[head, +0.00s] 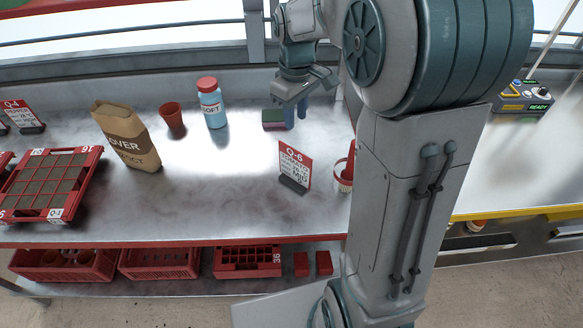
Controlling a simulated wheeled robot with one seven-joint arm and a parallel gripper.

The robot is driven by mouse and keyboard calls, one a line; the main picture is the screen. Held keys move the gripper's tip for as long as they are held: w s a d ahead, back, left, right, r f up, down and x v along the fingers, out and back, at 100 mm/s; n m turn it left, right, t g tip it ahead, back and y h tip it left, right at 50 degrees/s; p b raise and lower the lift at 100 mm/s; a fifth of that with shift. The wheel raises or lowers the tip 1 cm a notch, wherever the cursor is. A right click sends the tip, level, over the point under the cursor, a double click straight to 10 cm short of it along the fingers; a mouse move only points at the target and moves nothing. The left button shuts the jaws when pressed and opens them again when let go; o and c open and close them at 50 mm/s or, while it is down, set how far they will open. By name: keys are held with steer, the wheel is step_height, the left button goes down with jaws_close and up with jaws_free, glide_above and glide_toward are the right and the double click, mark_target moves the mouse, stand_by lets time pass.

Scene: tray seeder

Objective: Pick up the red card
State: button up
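A red and white card (296,164) marked 6 stands tilted in a dark holder (293,185) on the metal bench, at the middle of the head view. A second red card (18,112) stands in a dark holder at the far left, behind the red tray. My gripper (296,112) is above the back of the bench, behind the middle card and apart from it. Its fingers are small and partly hidden by its own body, so I cannot tell whether it is open or shut.
A blue bottle (212,106), a red cup (172,118), a paper bag (127,137) and a red gridded tray (80,190) stand to the left. A red-rimmed pot (345,178) is partly hidden by my arm. The bench left of the card is clear.

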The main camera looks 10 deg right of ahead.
mark_target(295, 150)
steer(key=shift+f, duration=6.95)
jaws_close()
